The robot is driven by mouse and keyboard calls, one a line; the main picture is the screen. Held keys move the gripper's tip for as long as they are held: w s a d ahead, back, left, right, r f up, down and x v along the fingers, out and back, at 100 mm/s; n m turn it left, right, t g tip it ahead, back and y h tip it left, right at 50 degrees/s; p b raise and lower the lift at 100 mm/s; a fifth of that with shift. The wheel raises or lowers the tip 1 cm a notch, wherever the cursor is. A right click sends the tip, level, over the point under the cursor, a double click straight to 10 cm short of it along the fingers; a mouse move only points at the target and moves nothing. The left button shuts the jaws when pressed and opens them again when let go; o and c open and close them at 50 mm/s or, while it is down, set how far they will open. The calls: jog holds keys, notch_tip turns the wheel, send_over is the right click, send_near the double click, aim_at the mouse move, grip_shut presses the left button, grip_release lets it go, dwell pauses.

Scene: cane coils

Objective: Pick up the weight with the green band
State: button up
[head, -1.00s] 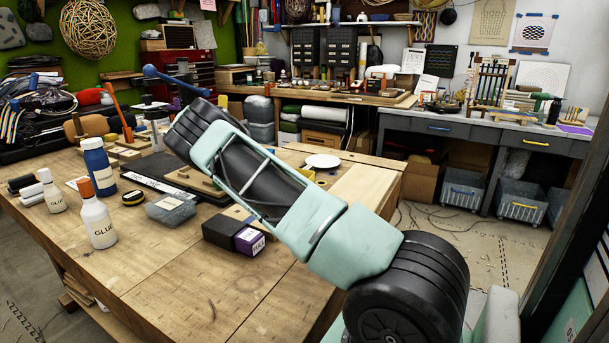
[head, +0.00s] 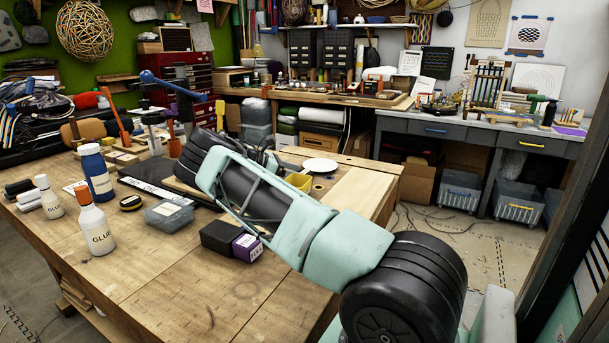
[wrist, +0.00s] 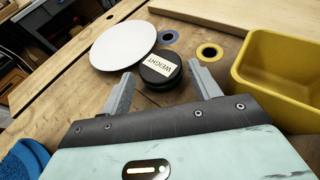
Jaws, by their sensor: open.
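A round black weight (wrist: 157,77) with a cream label reading "WEIGHT" lies on the wooden bench in the wrist view. In the head view my arm hides the gripper and this weight. Another black disc with a pale label (head: 131,202) lies near the glue bottles; I cannot read its label or see a band colour.
A white disc (wrist: 122,44) lies against the weight's left side. A yellow bin (wrist: 285,75) stands close at right. Glue bottles (head: 95,225) and a dark box (head: 222,238) stand on the bench (head: 170,285).

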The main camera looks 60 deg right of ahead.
jog(key=shift+x, duration=1.05)
jog(key=shift+r, duration=0.1)
jog(key=c, duration=1.1)
